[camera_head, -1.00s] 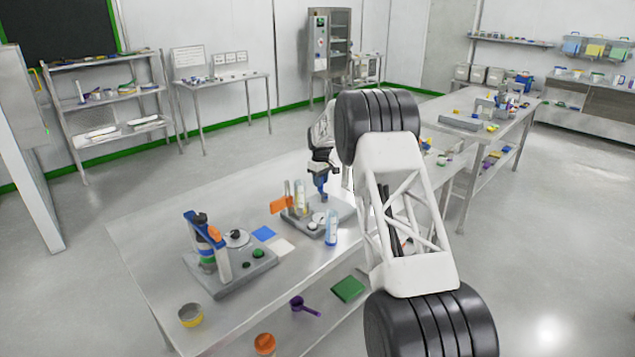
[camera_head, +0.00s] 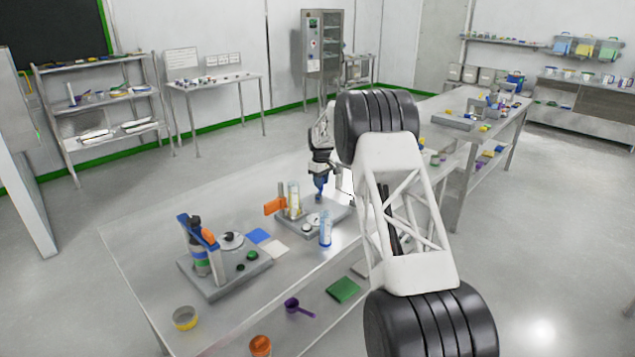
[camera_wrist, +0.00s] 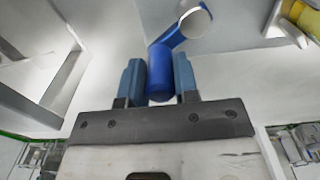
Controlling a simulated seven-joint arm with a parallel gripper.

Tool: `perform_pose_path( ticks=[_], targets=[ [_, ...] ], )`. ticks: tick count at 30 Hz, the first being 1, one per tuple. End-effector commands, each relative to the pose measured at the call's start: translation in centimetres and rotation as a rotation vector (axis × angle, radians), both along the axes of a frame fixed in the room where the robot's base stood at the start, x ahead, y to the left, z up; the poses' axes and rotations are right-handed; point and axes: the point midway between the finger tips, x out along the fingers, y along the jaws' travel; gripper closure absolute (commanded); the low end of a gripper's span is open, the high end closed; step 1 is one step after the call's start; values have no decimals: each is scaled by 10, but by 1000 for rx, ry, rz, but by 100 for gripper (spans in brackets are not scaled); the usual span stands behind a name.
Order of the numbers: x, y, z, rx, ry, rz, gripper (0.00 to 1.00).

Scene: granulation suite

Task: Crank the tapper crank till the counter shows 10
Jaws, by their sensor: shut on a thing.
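My gripper (camera_head: 319,185) is shut on the blue crank handle (camera_wrist: 159,82), which stands between its two blue fingers in the wrist view. From the handle a blue crank arm (camera_wrist: 180,30) runs up and right to a pale rounded end. In the head view the gripper points down over the far right part of a tapper unit on a grey base (camera_head: 300,225). That unit has an orange piece (camera_head: 274,206) and a clear cylinder with pale yellow contents (camera_head: 294,198). The head view is too small to show the crank's angle. No counter reading is legible.
A second grey-based unit (camera_head: 225,275) with a blue-orange upright stands nearer on the steel table (camera_head: 150,245). A blue-capped tube (camera_head: 325,230) stands in front of the tapper unit. A yellow-banded bowl (camera_head: 185,318) is near the front edge. My arm hides the table's right part.

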Motion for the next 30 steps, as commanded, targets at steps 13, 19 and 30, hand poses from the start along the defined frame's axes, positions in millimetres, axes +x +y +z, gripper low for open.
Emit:
perform_pose_path(
  ticks=[13,19,30],
  targets=[
    [0,-4,0,0,0,0,87],
    [-3,-9,0,-1,1,0,87],
    [-12,-24,0,0,0,1,87]
  ],
)
